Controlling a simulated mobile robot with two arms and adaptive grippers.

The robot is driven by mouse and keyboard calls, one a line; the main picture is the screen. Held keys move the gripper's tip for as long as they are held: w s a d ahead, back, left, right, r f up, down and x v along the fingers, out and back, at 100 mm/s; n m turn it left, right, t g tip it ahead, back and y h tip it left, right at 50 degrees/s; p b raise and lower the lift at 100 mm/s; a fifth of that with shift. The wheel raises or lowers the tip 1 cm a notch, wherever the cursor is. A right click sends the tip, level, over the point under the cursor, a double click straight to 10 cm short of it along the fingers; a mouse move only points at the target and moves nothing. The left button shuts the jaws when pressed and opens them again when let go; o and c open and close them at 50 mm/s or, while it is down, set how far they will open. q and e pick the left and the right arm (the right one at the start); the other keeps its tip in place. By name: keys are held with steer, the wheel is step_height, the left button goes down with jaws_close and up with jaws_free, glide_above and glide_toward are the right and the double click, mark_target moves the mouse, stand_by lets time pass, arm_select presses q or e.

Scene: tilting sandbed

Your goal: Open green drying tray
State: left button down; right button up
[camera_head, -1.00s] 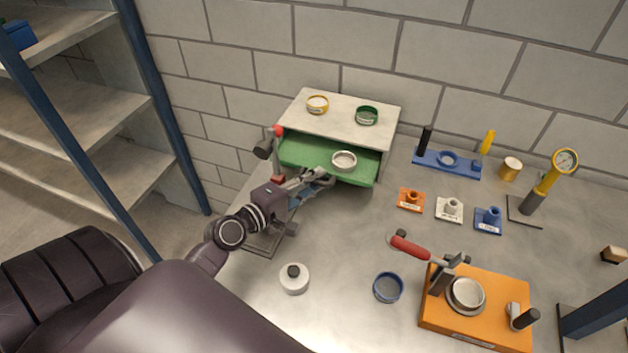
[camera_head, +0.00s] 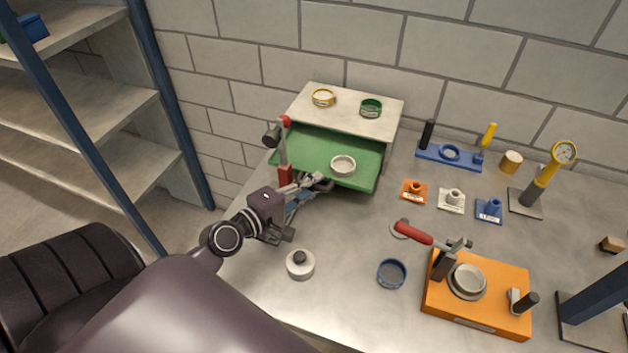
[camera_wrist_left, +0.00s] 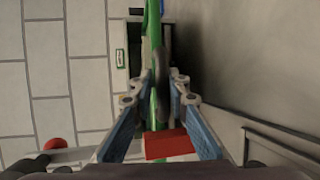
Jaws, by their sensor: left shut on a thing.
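The green drying tray (camera_head: 312,151) is pulled partly out of the pale cabinet (camera_head: 352,119) at the back of the bench. A light ring-shaped dish (camera_head: 343,166) sits on the tray near its front. My left gripper (camera_head: 318,182) is at the tray's front edge. The exact contact is partly hidden in the head view. My right gripper is not in view.
A stand with a red-topped post (camera_head: 283,150) is close beside my left gripper. An orange station (camera_head: 478,300) is at right. Two rings sit on the cabinet top.

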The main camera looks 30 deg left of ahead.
arm_select(q)
steer(key=shift+w+f, duration=0.1)
steer(key=shift+f, duration=0.3)
steer(key=c, duration=2.1)
jaws_free()
steer(key=shift+w+f, duration=0.1)
steer(key=shift+w, duration=0.05)
steer(key=shift+o, duration=0.7)
steer(key=shift+w, duration=0.1)
steer(key=shift+a+r, duration=0.1)
steer(key=shift+r, duration=0.15)
steer(key=v, duration=1.2)
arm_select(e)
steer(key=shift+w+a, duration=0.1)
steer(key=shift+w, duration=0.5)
arm_select(q)
steer(key=shift+r, duration=0.1)
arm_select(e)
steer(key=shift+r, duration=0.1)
